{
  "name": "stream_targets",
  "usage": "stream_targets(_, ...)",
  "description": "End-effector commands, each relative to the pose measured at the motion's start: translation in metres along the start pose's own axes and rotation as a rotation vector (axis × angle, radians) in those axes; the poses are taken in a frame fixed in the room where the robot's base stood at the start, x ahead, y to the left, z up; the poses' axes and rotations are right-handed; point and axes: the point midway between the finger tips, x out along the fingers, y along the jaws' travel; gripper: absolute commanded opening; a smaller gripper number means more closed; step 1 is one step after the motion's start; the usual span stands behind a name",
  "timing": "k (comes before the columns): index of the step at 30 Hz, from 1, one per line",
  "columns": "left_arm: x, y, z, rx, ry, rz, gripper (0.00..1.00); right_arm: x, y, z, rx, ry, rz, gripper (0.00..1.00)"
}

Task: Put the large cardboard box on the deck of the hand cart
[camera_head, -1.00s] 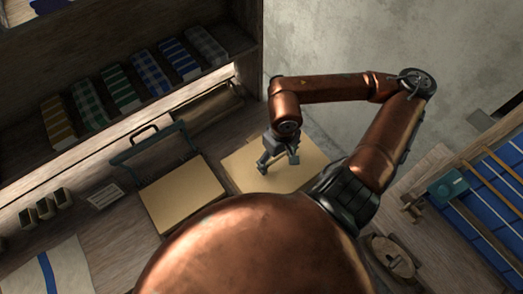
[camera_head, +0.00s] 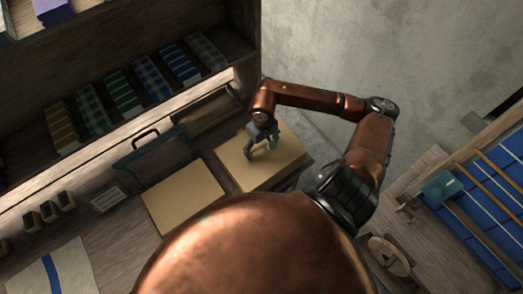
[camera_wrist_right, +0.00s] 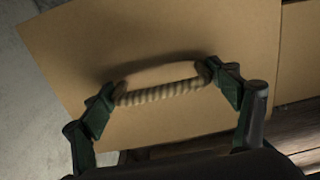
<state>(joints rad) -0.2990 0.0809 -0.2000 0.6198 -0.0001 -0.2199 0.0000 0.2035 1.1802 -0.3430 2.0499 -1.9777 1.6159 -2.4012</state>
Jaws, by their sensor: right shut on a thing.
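The large cardboard box (camera_head: 282,165) is a flat tan shape in the middle of the head view. My right gripper (camera_head: 262,146) is over its top. In the right wrist view my right gripper (camera_wrist_right: 163,95) is shut on the box's rope handle (camera_wrist_right: 165,90), with dark green fingers at both ends of it. The box top (camera_wrist_right: 170,35) fills most of that view. The hand cart's teal handle frame (camera_head: 148,152) stands left of the box. A second tan box (camera_head: 183,197) lies in front of this frame; the deck is hidden. My left gripper is not in view.
A shelf with several folded cloths (camera_head: 122,90) runs along the upper left. A grey wall (camera_head: 400,60) is behind the right arm. A loom with blue cloth (camera_head: 490,185) stands at the right. Small dark blocks (camera_head: 48,210) sit at the lower left.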

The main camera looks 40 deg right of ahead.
Motion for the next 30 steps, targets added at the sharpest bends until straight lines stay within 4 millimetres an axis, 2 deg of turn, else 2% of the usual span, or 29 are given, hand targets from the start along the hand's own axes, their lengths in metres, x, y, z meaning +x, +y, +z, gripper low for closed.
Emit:
stream_targets(3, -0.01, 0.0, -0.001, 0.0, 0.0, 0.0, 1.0, 0.016, -0.001, 0.002, 0.003, -0.005, -0.005, 0.25)
stream_targets(7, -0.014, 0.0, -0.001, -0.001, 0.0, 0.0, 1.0, 0.028, -0.001, 0.0, 0.002, -0.001, -0.003, 0.25)
stream_targets(20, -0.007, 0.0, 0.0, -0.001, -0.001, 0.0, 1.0, 0.034, 0.0, 0.0, 0.0, 0.001, 0.0, 0.25)
stream_targets(21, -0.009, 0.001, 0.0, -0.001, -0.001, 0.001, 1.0, 0.033, 0.0, 0.0, 0.001, 0.0, 0.0, 0.84)
stream_targets(27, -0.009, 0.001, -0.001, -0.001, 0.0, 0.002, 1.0, 0.033, 0.0, 0.0, 0.001, 0.0, 0.0, 0.98)
stream_targets(30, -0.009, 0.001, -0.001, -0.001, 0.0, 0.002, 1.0, 0.033, 0.0, 0.0, 0.001, 0.0, -0.001, 0.99)
